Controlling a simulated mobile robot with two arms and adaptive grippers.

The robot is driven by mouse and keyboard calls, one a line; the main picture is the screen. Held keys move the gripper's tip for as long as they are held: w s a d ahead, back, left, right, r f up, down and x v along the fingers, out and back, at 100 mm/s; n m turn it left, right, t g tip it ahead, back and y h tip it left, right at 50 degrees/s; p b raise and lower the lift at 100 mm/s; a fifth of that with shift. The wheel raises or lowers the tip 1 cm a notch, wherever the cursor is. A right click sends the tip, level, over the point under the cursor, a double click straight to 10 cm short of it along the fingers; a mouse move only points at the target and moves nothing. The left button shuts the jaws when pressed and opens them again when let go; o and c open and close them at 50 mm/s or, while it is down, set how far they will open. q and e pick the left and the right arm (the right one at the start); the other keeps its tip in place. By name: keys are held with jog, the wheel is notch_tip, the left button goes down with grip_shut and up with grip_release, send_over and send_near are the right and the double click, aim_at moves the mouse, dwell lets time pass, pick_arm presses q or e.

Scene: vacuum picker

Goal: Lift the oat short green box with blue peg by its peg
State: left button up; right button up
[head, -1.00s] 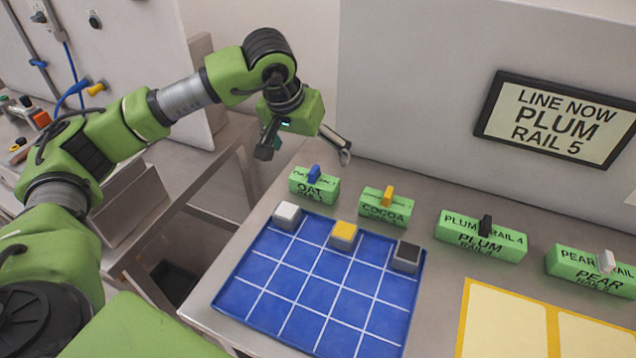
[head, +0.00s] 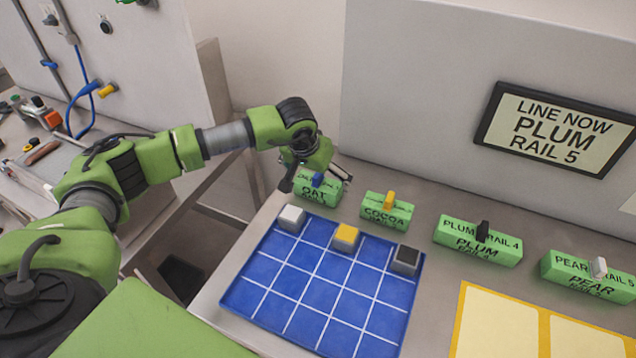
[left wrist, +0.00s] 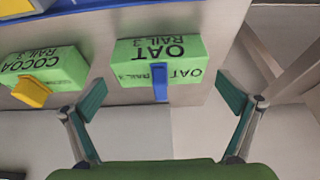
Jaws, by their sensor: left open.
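The short green box marked OAT (head: 318,193) stands at the left end of the row of boxes on the table, with a blue peg (head: 318,180) on top. My left gripper (head: 318,173) is at this box in the head view, partly hiding it. In the left wrist view the OAT box (left wrist: 133,50) and its blue peg (left wrist: 160,83) lie ahead, between and beyond the fingers. The left gripper (left wrist: 160,103) is open with nothing between its fingers. Contact with the peg cannot be made out. My right gripper is not in view.
Beside it stand the COCOA box (head: 385,216) with a yellow peg, the PLUM box (head: 470,248) with a black peg and the PEAR box (head: 590,280) with a white peg. A blue gridded mat (head: 300,290) holding small blocks lies in front. A wall sign (head: 560,125) hangs behind.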

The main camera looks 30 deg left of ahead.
pick_arm(q)
jog(key=shift+w+f, duration=0.2)
jog(key=shift+f, duration=0.3)
jog(key=c, duration=1.1)
jog(key=shift+r, duration=0.1)
